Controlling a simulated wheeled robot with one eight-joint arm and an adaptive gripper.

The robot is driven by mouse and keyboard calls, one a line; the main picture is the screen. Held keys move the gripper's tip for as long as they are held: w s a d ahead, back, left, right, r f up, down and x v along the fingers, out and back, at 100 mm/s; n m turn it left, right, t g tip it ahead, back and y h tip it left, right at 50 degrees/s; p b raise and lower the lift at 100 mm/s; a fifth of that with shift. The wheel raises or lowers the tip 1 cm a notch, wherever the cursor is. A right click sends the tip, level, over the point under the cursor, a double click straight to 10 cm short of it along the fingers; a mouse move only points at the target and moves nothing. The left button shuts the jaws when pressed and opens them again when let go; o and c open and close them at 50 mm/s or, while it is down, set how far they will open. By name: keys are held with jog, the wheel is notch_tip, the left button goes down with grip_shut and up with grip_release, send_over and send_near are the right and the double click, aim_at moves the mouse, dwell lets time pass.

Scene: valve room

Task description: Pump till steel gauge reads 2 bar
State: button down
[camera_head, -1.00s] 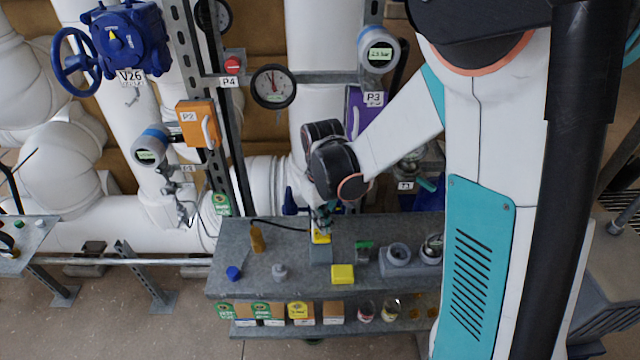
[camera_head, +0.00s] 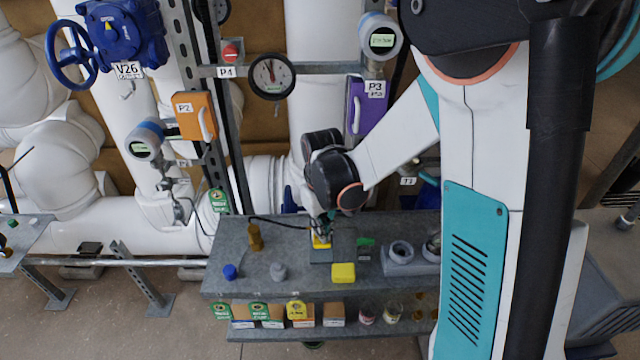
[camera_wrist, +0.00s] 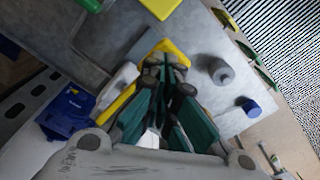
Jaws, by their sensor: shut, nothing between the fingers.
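My gripper (camera_head: 322,228) is shut and empty, pointing down at a small grey block with a yellow top (camera_head: 321,242) on the bench. In the wrist view the teal fingers (camera_wrist: 166,72) are together over the yellow part (camera_wrist: 168,47); I cannot tell whether they touch it. A black hose runs left from near this block, which may be the pump. A round black-rimmed dial (camera_head: 271,76) hangs near label P4. Two grey-blue digital gauges show, one upper right (camera_head: 380,36) and one left (camera_head: 145,140). Their readings are too small to trust, and I cannot tell which is the steel gauge.
White pipes, an orange box (camera_head: 196,116) and a blue valve (camera_head: 122,38) stand behind.

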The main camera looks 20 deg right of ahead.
jog(key=shift+f, duration=0.5)
jog(key=shift+r+p, duration=1.55)
jog(key=shift+r, duration=1.05)
jog(key=shift+r, duration=0.1)
notch_tip(320, 180, up, 4)
jog(key=p, duration=0.2)
jog(key=shift+p, duration=0.3)
